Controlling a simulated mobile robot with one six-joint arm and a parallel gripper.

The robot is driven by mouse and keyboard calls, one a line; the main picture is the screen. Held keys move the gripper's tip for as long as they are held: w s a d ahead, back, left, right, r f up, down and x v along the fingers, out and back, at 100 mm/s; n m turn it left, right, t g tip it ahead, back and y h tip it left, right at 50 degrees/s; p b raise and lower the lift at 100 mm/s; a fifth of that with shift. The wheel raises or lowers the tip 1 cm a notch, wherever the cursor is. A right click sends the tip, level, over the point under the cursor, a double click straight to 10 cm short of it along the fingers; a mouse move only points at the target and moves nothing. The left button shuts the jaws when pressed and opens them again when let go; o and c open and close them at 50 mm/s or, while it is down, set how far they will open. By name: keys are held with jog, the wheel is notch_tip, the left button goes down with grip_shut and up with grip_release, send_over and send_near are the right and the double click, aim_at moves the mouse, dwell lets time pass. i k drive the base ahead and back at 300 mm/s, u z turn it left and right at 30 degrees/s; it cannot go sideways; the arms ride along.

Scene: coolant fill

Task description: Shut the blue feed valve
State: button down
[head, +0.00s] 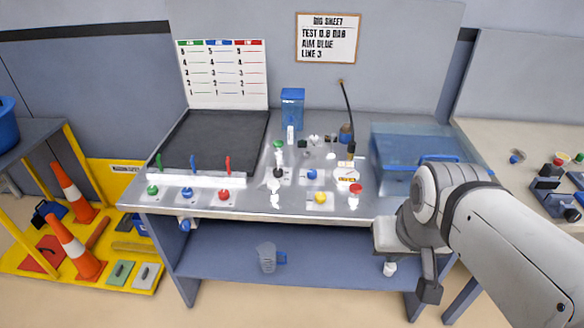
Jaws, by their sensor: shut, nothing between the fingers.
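A blue upright lever (193,162) stands on the white strip at the bench's left front, between a green lever (159,162) and a red lever (227,164). A round blue knob (187,193) sits in front of it, between green and red knobs. I cannot tell for sure which blue part is the feed valve. My gripper (429,291) is shut and empty, pointing down in front of the bench's right front edge, well to the right of the blue lever and knob. My wrist partly hides its fingers.
Small fittings and coloured knobs crowd the bench middle (262,203). A clear blue tank (400,150) stands at the right rear. A jug (267,257) sits on the lower shelf. Cones (75,250) stand on a yellow platform at left. Space before the bench is clear.

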aim_at(311, 173)
jog(key=u, duration=0.05)
jog(key=i, duration=1.1)
jog(key=u, duration=0.45)
